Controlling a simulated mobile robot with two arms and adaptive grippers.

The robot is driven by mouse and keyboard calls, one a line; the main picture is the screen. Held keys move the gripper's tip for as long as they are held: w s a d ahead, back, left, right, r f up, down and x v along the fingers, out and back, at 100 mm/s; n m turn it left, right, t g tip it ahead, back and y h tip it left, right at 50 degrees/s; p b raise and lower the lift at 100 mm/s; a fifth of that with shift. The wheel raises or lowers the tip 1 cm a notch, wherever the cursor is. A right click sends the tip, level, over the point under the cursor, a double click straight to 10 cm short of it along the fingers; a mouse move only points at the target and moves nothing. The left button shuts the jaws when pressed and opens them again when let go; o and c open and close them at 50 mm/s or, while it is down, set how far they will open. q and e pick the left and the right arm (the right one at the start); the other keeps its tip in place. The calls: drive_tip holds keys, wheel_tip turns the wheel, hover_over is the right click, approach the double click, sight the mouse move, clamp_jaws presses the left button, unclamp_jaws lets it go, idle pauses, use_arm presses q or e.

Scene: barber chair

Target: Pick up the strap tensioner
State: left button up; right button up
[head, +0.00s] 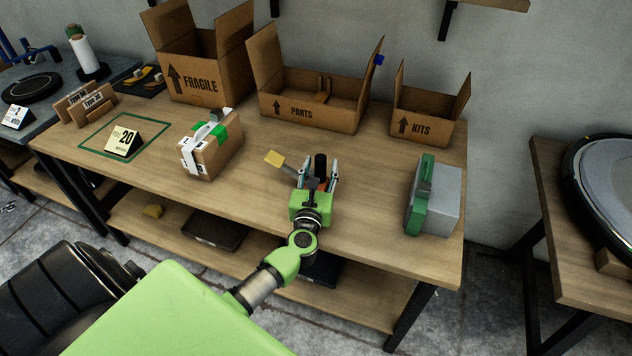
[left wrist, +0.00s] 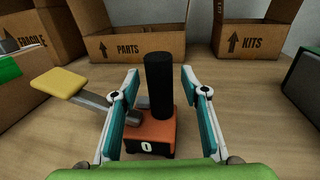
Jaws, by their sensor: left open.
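The strap tensioner is a tool with an orange body (left wrist: 150,132), an upright black cylinder (left wrist: 160,85) and a grey lever ending in a yellow pad (left wrist: 60,82). In the head view, its yellow pad (head: 274,158) points left above the wooden table. My left gripper (head: 318,172) is open at the table's front middle. In the left wrist view, its teal-padded fingers stand on either side of the black cylinder, with visible gaps. The palm edge hides part of the tool's near base. My right gripper is in neither view.
Open cardboard boxes marked FRAGILE (head: 205,75), PARTS (head: 310,108) and KITS (head: 424,125) line the table's back. A strapped carton (head: 222,155) stands left of the tool. A grey-and-green case (head: 440,205) stands right. The wood (head: 365,200) between tool and case is clear.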

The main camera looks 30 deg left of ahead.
use_arm(q)
clamp_jaws()
drive_tip(key=shift+r, duration=0.15)
drive_tip(key=shift+r, duration=0.1)
